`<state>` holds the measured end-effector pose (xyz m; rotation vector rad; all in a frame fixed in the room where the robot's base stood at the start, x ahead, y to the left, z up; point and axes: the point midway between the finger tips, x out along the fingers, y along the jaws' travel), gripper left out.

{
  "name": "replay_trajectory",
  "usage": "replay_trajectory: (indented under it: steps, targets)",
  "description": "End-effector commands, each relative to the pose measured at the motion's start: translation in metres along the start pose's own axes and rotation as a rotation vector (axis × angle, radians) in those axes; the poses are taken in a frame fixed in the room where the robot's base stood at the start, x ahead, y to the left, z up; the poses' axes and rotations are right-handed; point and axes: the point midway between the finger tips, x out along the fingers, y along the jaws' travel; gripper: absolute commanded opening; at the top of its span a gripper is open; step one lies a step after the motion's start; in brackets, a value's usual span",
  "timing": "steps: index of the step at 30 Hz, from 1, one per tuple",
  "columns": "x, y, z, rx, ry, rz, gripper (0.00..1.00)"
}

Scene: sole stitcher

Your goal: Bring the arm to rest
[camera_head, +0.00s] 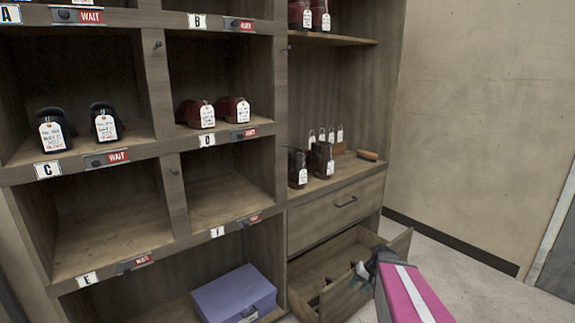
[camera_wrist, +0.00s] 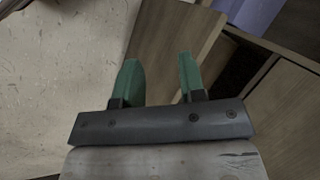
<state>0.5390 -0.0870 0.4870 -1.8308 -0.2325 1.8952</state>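My gripper (camera_wrist: 160,80) shows in the wrist view with its two green fingers apart and nothing between them. In the head view my gripper (camera_head: 361,272) is at the lower right, at the end of my pink and white arm. It is over or beside the open lower drawer (camera_head: 340,287), close to the drawer's right side. A wooden panel (camera_wrist: 178,40) lies behind the fingers in the wrist view. I cannot tell whether the fingers touch the drawer.
A shelf unit (camera_head: 150,85) with labelled compartments holds several tagged shoes. The upper drawer (camera_head: 335,212) is shut. A purple box (camera_head: 235,295) stands in the bottom compartment. A bare wall (camera_head: 480,120) is on the right, with clear floor (camera_head: 465,268) before it.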

Motion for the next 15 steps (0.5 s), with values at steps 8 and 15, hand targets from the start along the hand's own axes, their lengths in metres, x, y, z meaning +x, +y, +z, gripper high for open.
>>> replay_trajectory:
  steps: [8, 15]
  targets:
    - [-0.020, -0.067, 0.058, -0.140, -0.004, 0.286, 0.37]
    - [-0.035, -0.096, 0.083, -0.217, 0.030, 0.442, 0.37]
